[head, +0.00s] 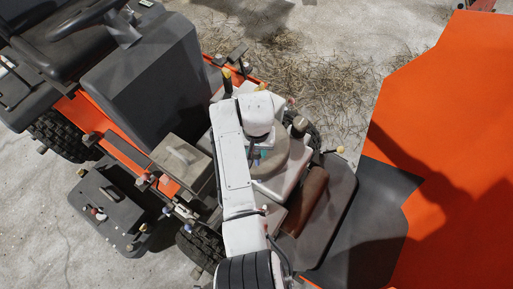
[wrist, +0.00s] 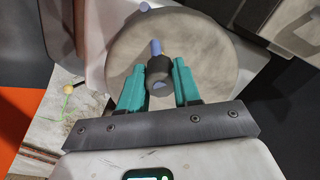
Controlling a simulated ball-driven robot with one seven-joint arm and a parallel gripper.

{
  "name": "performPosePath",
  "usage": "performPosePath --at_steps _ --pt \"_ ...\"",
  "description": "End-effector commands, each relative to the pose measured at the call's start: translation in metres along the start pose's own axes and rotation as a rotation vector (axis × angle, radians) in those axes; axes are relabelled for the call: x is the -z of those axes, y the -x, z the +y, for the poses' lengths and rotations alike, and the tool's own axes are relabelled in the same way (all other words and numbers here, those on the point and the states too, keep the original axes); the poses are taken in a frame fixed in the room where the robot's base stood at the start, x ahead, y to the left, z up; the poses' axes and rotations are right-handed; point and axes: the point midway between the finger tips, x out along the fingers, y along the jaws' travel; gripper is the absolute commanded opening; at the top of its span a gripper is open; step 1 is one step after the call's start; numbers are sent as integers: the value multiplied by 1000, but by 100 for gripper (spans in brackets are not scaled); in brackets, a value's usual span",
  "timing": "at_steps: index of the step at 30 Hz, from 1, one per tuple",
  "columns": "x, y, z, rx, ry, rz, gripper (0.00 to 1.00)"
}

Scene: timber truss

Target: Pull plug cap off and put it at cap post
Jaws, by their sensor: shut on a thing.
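In the wrist view my gripper (wrist: 161,80) has its two teal fingers closed on the sides of a short dark cap (wrist: 160,68), which I take as the plug cap. A blue stem (wrist: 156,47) shows just beyond the cap, and a blue patch shows at its near end. Both are in front of a round beige cover (wrist: 205,40); I cannot tell whether the cap is still seated on anything. In the head view my white arm hides most of the gripper and the cap.
The head view shows an orange and grey ride-on machine (head: 150,80) around my arm. A grey box (head: 110,210) stands at lower left, and a large orange panel (head: 455,130) fills the right. Straw (head: 330,90) lies on the concrete floor, which is open at the top.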

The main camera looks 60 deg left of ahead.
Motion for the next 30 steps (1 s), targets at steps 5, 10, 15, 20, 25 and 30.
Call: performPosePath --at_steps 5,10,15,20,25,30 --pt "0 -6 0 0 0 0 0" --pt "0 -11 0 0 0 0 0" --pt "0 -15 0 0 0 0 0" --pt "0 -20 0 0 0 0 0" --pt "0 -24 0 0 0 0 0" --pt "0 -25 0 0 0 0 40"
